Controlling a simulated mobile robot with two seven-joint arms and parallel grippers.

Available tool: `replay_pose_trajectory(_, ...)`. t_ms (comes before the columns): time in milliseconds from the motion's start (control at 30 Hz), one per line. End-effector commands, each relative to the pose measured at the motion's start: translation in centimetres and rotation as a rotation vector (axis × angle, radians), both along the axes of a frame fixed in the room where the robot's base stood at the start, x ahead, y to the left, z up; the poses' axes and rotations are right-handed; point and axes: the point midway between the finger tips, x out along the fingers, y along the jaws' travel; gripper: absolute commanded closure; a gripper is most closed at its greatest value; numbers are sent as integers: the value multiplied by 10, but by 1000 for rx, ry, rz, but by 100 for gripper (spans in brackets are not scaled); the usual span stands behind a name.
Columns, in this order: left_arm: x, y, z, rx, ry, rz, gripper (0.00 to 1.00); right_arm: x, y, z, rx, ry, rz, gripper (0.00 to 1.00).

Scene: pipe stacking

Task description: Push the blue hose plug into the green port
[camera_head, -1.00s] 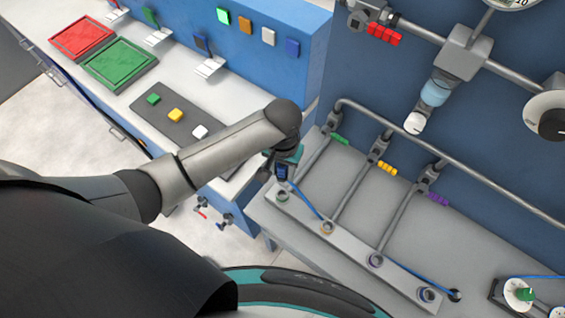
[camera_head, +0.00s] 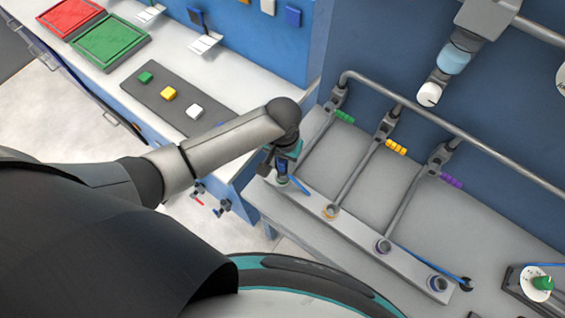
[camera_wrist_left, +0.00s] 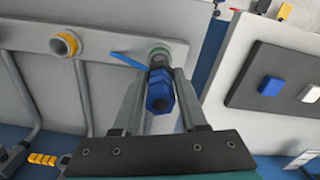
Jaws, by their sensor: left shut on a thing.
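My left gripper (camera_head: 283,163) is shut on the blue hose plug (camera_wrist_left: 160,92), which lies between its two fingers in the left wrist view. The plug also shows as a dark blue piece in the head view (camera_head: 282,168). Its dark front end meets the green port (camera_wrist_left: 158,52) on the grey rail. The two look lined up and touching; how deep the plug sits I cannot tell. In the head view the plug stands right over the green port, which is mostly hidden. A thin blue hose (camera_wrist_left: 127,60) passes beside the port. My right gripper is not in view.
The rail (camera_head: 355,237) also bears an orange port (camera_head: 331,211), a purple port (camera_head: 383,245) and a blue port (camera_head: 437,284). Grey pipes with green, yellow and purple handles (camera_head: 450,180) stand behind. A side table holds coloured buttons (camera_head: 168,94) and trays.

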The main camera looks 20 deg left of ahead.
Motion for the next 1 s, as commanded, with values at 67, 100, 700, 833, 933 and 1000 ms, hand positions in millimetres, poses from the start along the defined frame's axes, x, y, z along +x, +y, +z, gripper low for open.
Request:
replay_pose_trajectory(67, 1, 0, -2, 0, -1, 0, 100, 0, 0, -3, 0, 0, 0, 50)
replay_pose_trajectory(100, 1, 0, -2, 0, -1, 0, 100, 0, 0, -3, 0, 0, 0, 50)
replay_pose_trajectory(700, 0, 0, -2, 0, -1, 0, 100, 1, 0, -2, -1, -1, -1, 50)
replay_pose_trajectory(833, 0, 0, -5, -1, -2, 0, 100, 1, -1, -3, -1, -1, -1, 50)
replay_pose_trajectory(933, 0, 0, -8, -1, -1, 1, 100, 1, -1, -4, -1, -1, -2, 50)
replay_pose_trajectory(1000, 0, 0, -10, 0, -1, 1, 100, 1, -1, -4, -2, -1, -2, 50)
